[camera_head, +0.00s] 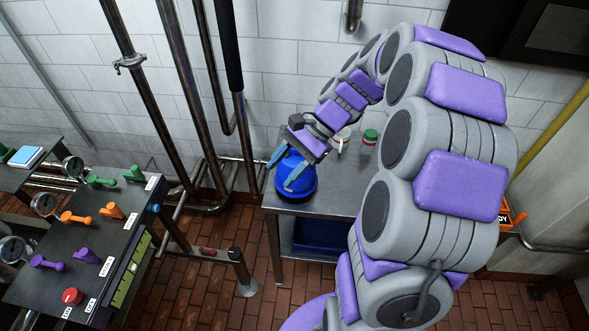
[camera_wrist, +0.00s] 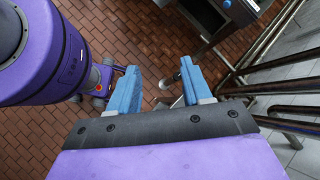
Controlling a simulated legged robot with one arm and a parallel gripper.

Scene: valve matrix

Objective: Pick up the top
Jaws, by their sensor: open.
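A glossy blue rounded object (camera_head: 306,181) stands on the metal table (camera_head: 328,205) at its left end in the head view. It may be the top, but I cannot tell for sure. My gripper (camera_head: 279,176) overlaps it in the head view, with two light-blue fingers spread apart and pointing down-left. Contact cannot be told. The blue object does not show there.
A small jar with a green lid (camera_head: 370,136) and a white item (camera_head: 343,138) stand farther back on the table. A blue bin (camera_head: 313,238) is below. A valve panel (camera_head: 95,235) with coloured handles stands left. Vertical pipes (camera_head: 183,80) rise behind.

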